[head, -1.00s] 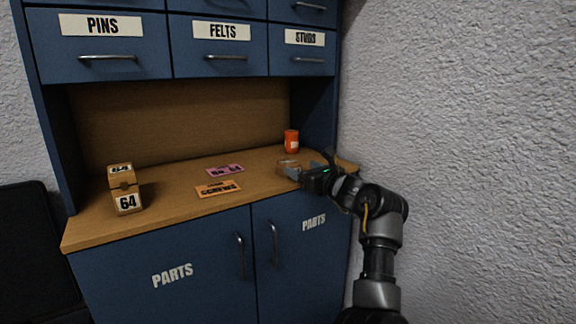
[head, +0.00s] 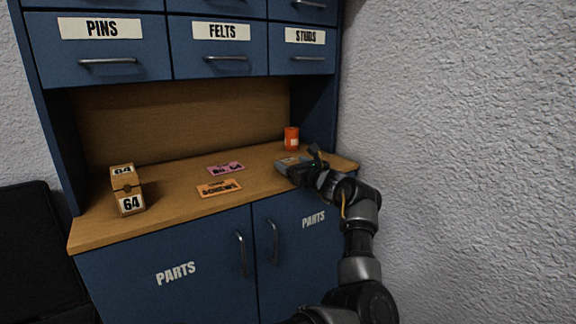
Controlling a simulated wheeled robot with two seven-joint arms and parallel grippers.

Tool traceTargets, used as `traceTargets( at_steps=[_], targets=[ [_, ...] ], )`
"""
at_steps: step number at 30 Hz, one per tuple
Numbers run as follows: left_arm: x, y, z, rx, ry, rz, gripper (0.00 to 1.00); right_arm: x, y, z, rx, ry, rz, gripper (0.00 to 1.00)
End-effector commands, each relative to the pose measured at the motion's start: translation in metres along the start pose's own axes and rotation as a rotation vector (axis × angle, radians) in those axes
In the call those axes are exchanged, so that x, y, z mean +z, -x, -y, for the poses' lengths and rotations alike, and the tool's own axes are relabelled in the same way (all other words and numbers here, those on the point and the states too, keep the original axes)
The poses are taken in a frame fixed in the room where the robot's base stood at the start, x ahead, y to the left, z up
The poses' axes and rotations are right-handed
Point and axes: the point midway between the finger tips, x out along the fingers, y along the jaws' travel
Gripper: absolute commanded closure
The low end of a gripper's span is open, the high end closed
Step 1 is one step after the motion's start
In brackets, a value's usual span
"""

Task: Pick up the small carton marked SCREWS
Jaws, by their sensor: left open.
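My left gripper (head: 288,164) is low over the right part of the wooden counter, its arm coming up from the lower right. It is open, around or just beside a small grey-blue, box-like thing; I cannot tell which, and no marking on it is readable. An orange piece (head: 219,188) with dark lettering that reads SCREWS lies on the counter to the left of the gripper and looks flat, like a card. No upright carton with readable SCREWS lettering shows. My right gripper is not in view.
A tan carton marked 64 (head: 127,190) stands at the counter's left. A pink card (head: 226,168) lies behind the orange one. An orange-red can (head: 291,138) stands just behind my gripper. The blue cabinet (head: 220,270) has drawers above; a wall is close on the right.

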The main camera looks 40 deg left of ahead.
Motion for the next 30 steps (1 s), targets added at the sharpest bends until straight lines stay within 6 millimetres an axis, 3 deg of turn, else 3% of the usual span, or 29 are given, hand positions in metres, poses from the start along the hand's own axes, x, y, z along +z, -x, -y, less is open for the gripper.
traceTargets(
  at_steps=[7,19,30],
  targets=[
    [0.0,-0.001,0.0,0.0,0.0,0.0,0.3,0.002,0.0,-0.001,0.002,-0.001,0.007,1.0],
    [0.0,-0.001,0.0,-0.001,0.001,0.0,0.81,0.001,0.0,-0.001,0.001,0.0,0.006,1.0],
    [0.01,-0.001,0.0,-0.001,0.003,0.0,0.81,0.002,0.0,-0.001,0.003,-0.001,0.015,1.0]
  ],
)
